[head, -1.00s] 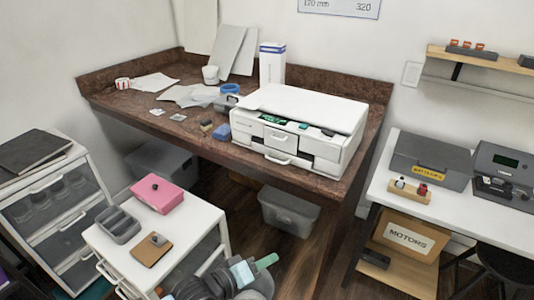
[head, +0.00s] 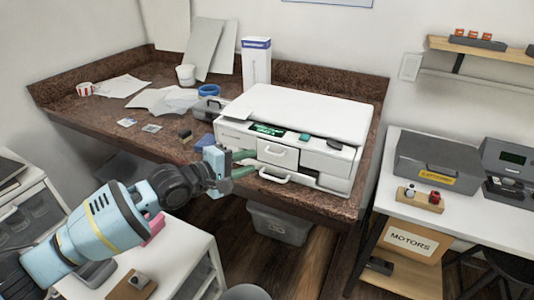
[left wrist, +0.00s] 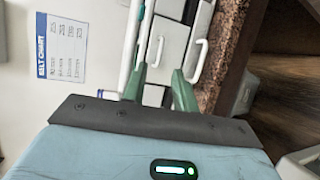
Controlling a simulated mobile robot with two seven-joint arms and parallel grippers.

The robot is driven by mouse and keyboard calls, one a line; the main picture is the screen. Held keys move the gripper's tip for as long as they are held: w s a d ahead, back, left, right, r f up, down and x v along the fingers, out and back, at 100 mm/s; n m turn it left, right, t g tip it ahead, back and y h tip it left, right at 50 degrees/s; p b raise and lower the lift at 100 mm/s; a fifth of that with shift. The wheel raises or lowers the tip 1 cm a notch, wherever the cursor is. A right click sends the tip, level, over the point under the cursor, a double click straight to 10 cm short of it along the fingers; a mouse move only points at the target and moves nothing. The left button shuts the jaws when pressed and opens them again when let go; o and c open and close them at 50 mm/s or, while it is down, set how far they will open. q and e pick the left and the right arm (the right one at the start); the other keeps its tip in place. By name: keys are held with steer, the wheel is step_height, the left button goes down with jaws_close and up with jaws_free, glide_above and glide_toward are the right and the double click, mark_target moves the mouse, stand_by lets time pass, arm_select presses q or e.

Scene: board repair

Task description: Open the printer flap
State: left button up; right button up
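The white printer (head: 300,112) sits on the brown countertop, its front toward me. Its front has a panel with an upper handle (head: 277,153) and a lower handle (head: 274,177); both front panels look closed. My left gripper (head: 250,163) is at the left part of this front, its green fingers apart and pointing at the handles. In the left wrist view the open fingers (left wrist: 158,84) have nothing visible between them but the printer front, with the two handles (left wrist: 160,51) beyond the tips. Whether a finger touches the printer I cannot tell. My right gripper is out of view.
A blue block (head: 206,141) and a grey case (head: 208,110) lie left of the printer on the brown countertop (head: 80,108). A tall white box (head: 256,62) stands behind. A grey bin (head: 280,223) is below. A white side table with a grey toolbox (head: 437,160) stands at right.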

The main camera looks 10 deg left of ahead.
mark_target(275, 158)
arm_select(q)
steer(key=b+x, duration=0.1)
steer(key=x, duration=0.6)
steer(key=shift+w+d, duration=0.25)
steer(key=shift+w, duration=0.05)
steer(key=shift+f, duration=0.1)
jaws_close()
